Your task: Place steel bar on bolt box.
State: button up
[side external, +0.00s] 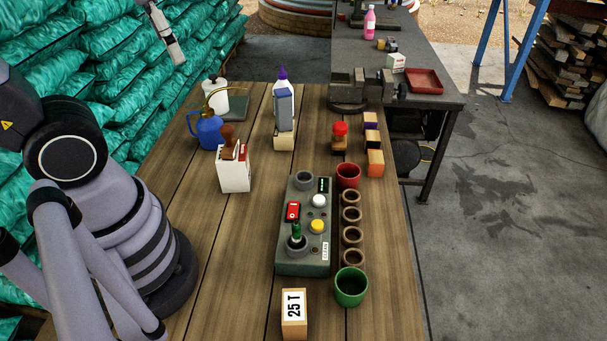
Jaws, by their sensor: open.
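I cannot single out the steel bar with certainty. A blue-grey upright block (284,112) stands at the back middle of the table, in front of a purple-capped bottle (283,82). A beige block (284,141) is at its foot. No thing is clearly marked as the bolt box. A tan box labelled "25 T" (294,312) stands at the front, and its top looks bare. A white box (235,175) stands left of centre with a brown-handled thing (229,142) at its top.
A grey control box (286,258) with buttons fills the middle. Beside it stand a red cup (348,176), several brown rings (351,215) and a green cup (350,287). A blue oil can (208,133) stands back left.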

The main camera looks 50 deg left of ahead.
jog(key=s+d+r+t+h, duration=0.1)
jog(key=s+d+n+t+h, duration=0.1)
jog(key=shift+s+d+r+n+t, duration=0.25)
jog(key=shift+d+r+n+t, duration=0.05)
jog(key=shift+d+r+t, duration=0.1)
